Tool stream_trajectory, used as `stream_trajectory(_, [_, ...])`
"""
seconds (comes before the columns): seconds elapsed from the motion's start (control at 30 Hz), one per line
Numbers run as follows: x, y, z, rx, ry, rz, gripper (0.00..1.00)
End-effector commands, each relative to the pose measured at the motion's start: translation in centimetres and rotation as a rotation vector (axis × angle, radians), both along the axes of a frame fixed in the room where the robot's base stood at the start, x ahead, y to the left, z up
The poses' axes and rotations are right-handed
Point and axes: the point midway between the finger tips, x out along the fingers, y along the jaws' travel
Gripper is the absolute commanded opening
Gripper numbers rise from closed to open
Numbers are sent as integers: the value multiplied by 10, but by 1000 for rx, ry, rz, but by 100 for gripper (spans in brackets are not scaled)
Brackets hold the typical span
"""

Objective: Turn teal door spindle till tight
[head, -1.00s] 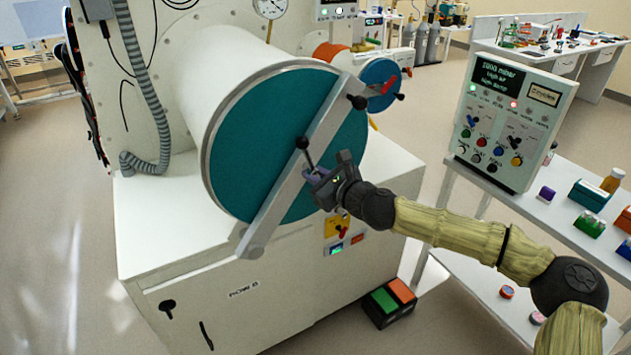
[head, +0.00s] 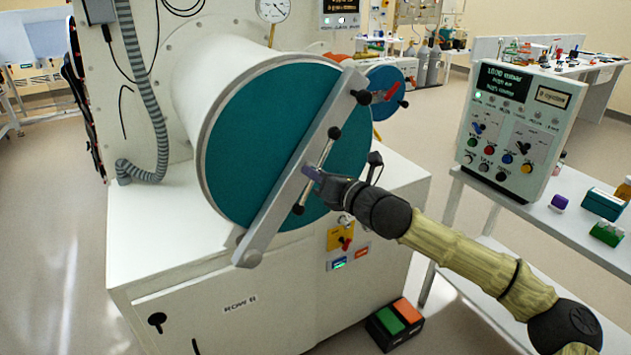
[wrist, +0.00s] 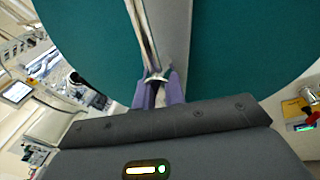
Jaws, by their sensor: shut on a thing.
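The teal door (head: 258,140) is a large round disc on the end of a white cylinder, with a grey bar (head: 270,215) slanting across it. The spindle handle (head: 325,155), a thin metal rod with black ball ends, stands across the middle of the bar, its upper end tilted right. My gripper (head: 312,173) is at the middle of the bar, its purple fingers shut on the spindle. In the wrist view the purple fingers (wrist: 160,90) close around the metal rod in front of the grey bar. The fingers hide part of the spindle hub.
A smaller blue door (head: 383,84) with a red bar is behind at right. A control box (head: 515,130) stands on a white shelf at right. A pedal box (head: 395,322) with green and orange tops is on the floor. A grey hose (head: 140,100) hangs at left.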

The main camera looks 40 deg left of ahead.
Motion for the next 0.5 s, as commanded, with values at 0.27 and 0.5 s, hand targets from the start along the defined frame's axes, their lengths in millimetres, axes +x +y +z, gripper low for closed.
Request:
stream_trajectory(0.27, [0, 1, -4, 5, 42, 0, 0])
stream_trajectory(0.5, [0, 1, -4, 5, 44, 0, 0])
